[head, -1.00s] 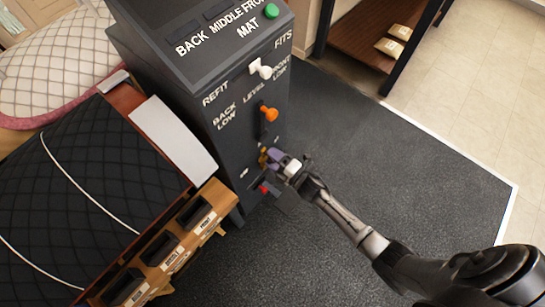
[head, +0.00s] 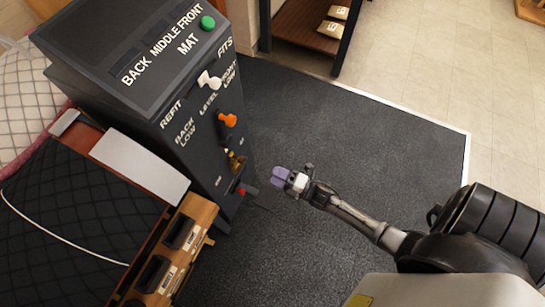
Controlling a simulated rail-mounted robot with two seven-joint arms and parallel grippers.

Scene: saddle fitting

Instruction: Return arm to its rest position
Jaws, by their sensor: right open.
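My right gripper (head: 281,176) is in the head view, reaching in from the right. Its purple-tipped fingers are open and empty, a little to the right of the dark control cabinet (head: 137,91) and apart from it. On the cabinet front are a white lever (head: 209,81), an orange lever (head: 228,119), a brass-coloured part (head: 236,161) and a small red part (head: 241,191). A green button (head: 207,22) sits on its sloped top. My left gripper is not in view.
A wooden rack with dark blocks (head: 181,232) and a dark quilted pad (head: 75,235) stand at the left. Dark mat (head: 330,130) lies clear around my right arm. A shelf with small packets (head: 329,29) stands at the back.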

